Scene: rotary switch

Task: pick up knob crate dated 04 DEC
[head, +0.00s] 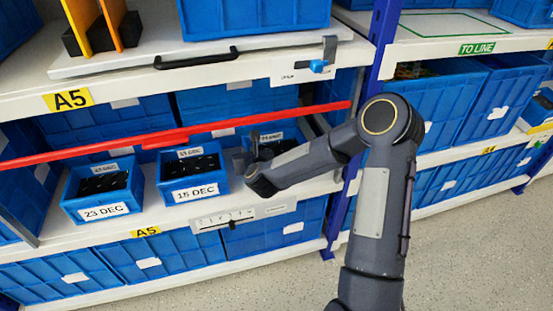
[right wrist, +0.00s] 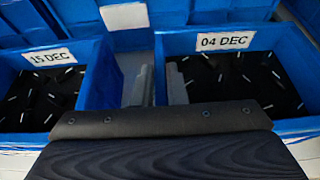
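The 04 DEC crate (right wrist: 235,41) is a blue open box with a white date label and dark knobs inside, at the right of the right wrist view. In the head view this third crate (head: 268,135) is mostly hidden behind my right arm. My right gripper (right wrist: 160,85) has one grey finger on each side of the crate's left wall, close against it, and looks shut on that wall. It also shows in the head view (head: 241,163). The crate appears to rest level on the shelf. My left gripper is not in view.
The 15 DEC crate (head: 193,175) stands just left, with a narrow gap, and the 23 DEC crate (head: 102,189) farther left. A red bar (head: 170,138) crosses above the crates. Larger blue bins (head: 165,262) fill the shelf below. A shelf board (head: 200,60) overhangs above.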

